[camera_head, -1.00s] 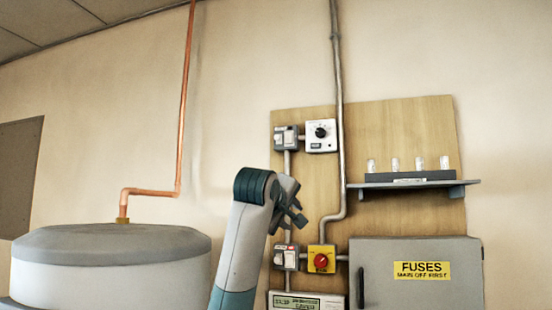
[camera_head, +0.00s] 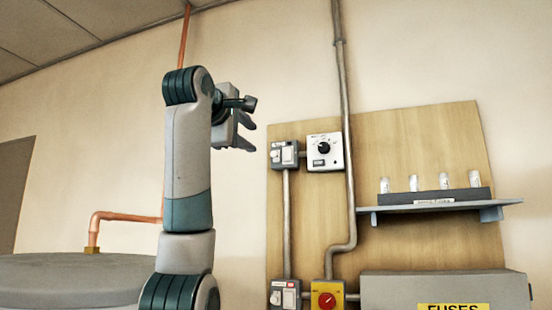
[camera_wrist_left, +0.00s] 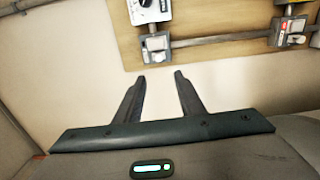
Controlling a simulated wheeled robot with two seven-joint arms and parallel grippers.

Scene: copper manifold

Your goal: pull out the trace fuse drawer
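No part in view can be made out as the trace fuse drawer. The grey box labelled FUSES (camera_head: 440,285) is at the bottom right of the head view, cut off by the lower edge. Its front is mostly out of frame. My left gripper (camera_head: 246,124) is raised before the bare wall, left of the wooden board and well away from the box. In the left wrist view its two fingers (camera_wrist_left: 161,80) are spread with nothing between them. My right gripper is in neither view.
The wooden board (camera_head: 420,130) carries a dial unit (camera_head: 325,152), an upper switch (camera_head: 285,156), a lower switch (camera_head: 285,295), a yellow-and-red rotary switch (camera_head: 327,296) and a grey shelf (camera_head: 440,207) with several glass fuses. A tank (camera_head: 70,278) with copper pipe stands left.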

